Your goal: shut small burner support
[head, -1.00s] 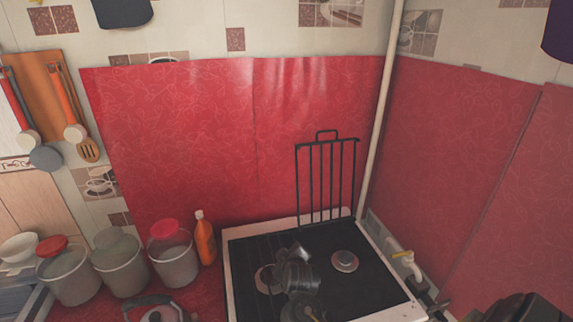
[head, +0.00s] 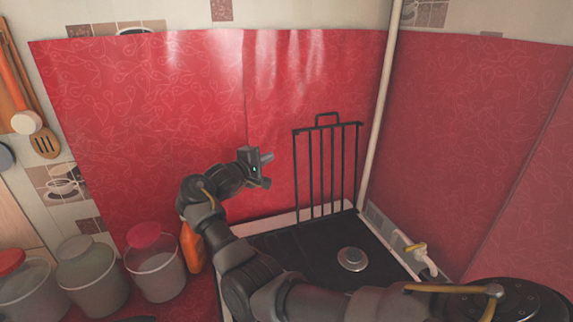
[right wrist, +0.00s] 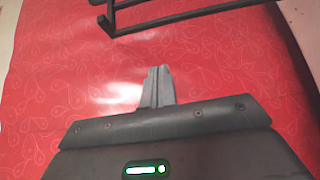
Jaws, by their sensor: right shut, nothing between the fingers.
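The small burner support (head: 327,170) is a black barred grate with a loop handle on top. It stands upright at the back of the stove (head: 310,245), near the red wall covering. Its bars also cross the top of the right wrist view (right wrist: 185,14). My right gripper (head: 268,158) is to the left of the support in the head view, apart from it, and points right. Its fingers (right wrist: 158,72) are together and empty. My right arm hides the left and front of the stove. My left gripper is not in view.
A burner (head: 352,259) shows on the stovetop. An orange bottle (head: 192,248) and lidded buckets (head: 157,272) stand to the left. A pale pipe (head: 379,110) rises behind the support on the right.

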